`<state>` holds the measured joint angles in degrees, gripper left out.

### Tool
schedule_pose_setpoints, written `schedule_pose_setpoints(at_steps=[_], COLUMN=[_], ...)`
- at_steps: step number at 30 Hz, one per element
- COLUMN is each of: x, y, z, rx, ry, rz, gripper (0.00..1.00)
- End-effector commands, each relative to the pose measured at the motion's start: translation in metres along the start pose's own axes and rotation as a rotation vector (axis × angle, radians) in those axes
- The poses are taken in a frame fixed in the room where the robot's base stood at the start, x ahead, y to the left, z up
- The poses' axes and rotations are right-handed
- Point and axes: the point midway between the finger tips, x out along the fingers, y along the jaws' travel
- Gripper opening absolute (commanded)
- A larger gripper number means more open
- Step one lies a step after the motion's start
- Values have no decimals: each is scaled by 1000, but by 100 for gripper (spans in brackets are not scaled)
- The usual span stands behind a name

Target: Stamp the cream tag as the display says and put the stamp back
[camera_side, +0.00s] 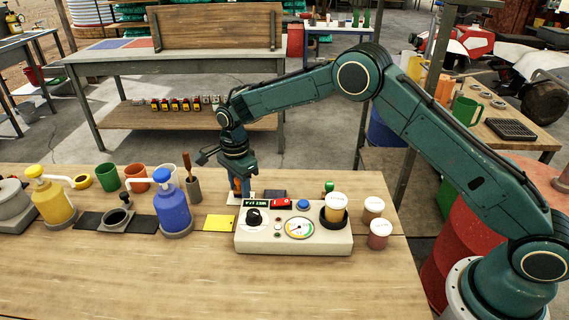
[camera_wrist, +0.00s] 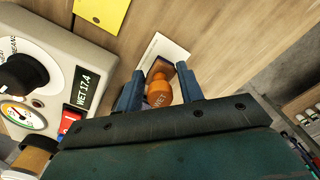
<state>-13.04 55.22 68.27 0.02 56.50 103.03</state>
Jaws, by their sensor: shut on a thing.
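My gripper (camera_side: 238,188) is shut on an orange stamp marked WET (camera_wrist: 159,95), which stands between its two blue fingers (camera_wrist: 160,90). The stamp's brown foot is over the cream tag (camera_wrist: 158,48); I cannot tell whether it touches. In the side view the cream tag (camera_side: 231,199) shows only partly, behind the tester and under my gripper. The tester's display (camera_wrist: 85,88) reads WET 17.4 in the wrist view. Any mark under the stamp is hidden.
The pale tester (camera_side: 290,240) with dial, gauge and buttons stands just in front of my gripper. A green-topped stamp (camera_side: 328,188) is behind it. A yellow card (camera_side: 219,223) and blue pump bottle (camera_side: 172,207) are to the left. Lidded cups (camera_side: 379,233) stand right. The front bench is clear.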

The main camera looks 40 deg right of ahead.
Motion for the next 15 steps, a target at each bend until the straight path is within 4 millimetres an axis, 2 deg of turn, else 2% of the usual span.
schedule_pose_setpoints(at_steps=[15], x=[3], y=[0], z=[0], rx=[0], ry=[0], rz=[0], gripper=[23])
